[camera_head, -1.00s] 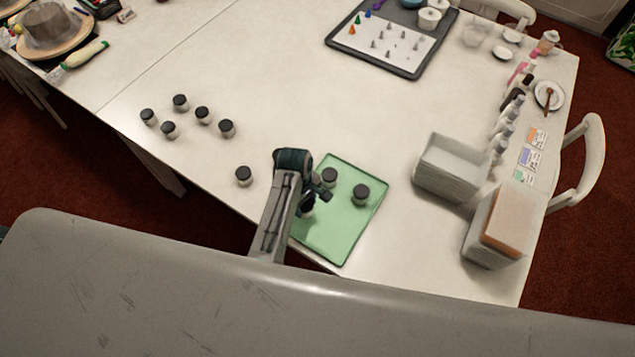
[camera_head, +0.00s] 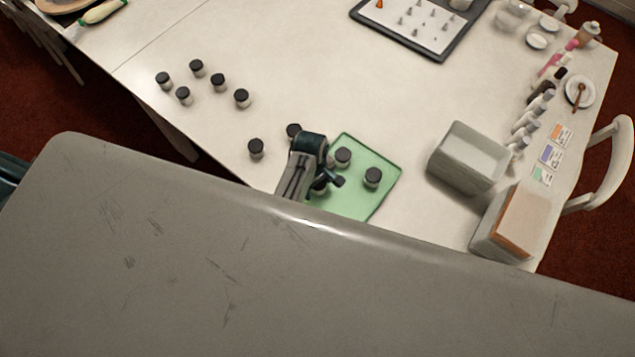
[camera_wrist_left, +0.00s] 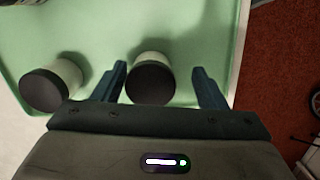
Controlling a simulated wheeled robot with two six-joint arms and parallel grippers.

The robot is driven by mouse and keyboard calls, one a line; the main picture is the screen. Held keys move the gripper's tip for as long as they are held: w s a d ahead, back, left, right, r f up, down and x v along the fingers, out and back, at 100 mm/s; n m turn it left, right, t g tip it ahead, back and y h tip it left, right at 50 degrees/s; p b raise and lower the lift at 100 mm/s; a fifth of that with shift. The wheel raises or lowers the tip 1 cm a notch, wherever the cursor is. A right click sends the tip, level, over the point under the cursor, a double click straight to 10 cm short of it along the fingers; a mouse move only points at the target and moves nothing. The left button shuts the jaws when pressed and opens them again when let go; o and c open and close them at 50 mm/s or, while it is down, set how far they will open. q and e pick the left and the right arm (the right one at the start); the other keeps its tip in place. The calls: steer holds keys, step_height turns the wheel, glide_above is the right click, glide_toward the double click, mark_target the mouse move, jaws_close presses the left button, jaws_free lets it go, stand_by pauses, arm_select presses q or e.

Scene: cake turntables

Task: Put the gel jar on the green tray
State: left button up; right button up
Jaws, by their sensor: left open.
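The green tray (camera_head: 385,192) lies on the table near its front edge. Two gel jars with black lids, one jar (camera_head: 343,157) and another jar (camera_head: 372,177), stand on it. A third jar (camera_head: 319,187) shows partly beside my left gripper (camera_head: 330,184), over the tray's near left part. In the left wrist view, my left gripper (camera_wrist_left: 158,70) is open, with a dark-lidded jar (camera_wrist_left: 152,80) between its fingers on the green tray (camera_wrist_left: 105,25). A second jar (camera_wrist_left: 50,84) stands left of the fingers. My right gripper is out of view.
A jar (camera_head: 256,148) and a partly hidden jar (camera_head: 293,130) stand left of the tray. Several more jars (camera_head: 218,82) stand farther left. A grey bin (camera_head: 467,160) and a box (camera_head: 508,222) stand right of the tray. The table middle is clear.

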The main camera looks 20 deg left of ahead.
arm_select(q)
steer(key=shift+w+r, duration=0.3)
step_height(320, 180, up, 11)
steer(key=a, duration=0.1)
steer(key=shift+w+a, duration=0.15)
steer(key=shift+w, duration=0.05)
steer(key=shift+r, duration=0.1)
